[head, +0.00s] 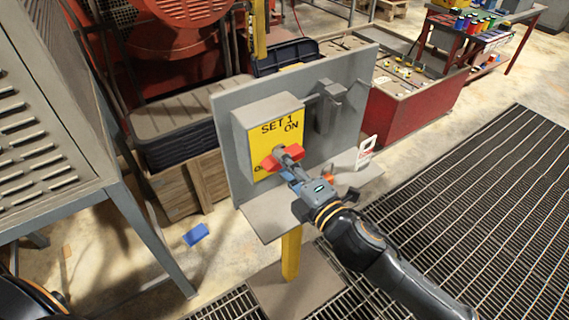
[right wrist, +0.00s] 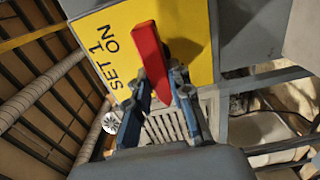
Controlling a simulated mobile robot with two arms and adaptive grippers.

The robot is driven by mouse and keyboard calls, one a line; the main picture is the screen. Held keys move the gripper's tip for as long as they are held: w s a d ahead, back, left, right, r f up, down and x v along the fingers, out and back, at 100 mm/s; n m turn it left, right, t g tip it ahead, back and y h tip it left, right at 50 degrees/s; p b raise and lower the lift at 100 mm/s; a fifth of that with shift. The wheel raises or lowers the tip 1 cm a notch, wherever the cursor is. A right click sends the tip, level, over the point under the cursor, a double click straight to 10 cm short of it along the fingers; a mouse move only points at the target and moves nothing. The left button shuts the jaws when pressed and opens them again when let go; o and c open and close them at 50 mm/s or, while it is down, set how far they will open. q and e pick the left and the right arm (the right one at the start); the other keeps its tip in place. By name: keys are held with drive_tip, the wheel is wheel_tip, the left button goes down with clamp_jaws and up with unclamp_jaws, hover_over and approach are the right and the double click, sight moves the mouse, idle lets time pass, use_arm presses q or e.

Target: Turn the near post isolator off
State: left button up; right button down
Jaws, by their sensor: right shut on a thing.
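The post isolator is a grey box with a yellow face (head: 285,133) reading "SET 1" and "ON"; lower lettering at its left is mostly hidden. Its red handle (head: 266,163) lies roughly level across the face, along the lettering's line. My right gripper (head: 287,160) is shut on the handle, which hides part of it. In the right wrist view the red handle (right wrist: 150,50) stands between the two fingers (right wrist: 163,88), in front of the yellow face (right wrist: 118,38). My left gripper is out of view.
The isolator sits on a grey back panel (head: 227,110) with a shelf (head: 268,218) and yellow post (head: 291,252). A white tag (head: 366,152) stands on the shelf's right. A grey louvred cabinet (head: 45,130) is at left. Open grating (head: 480,210) lies at right.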

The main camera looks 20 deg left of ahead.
drive_tip(key=c, duration=1.2)
unclamp_jaws()
drive_tip(key=v, duration=1.2)
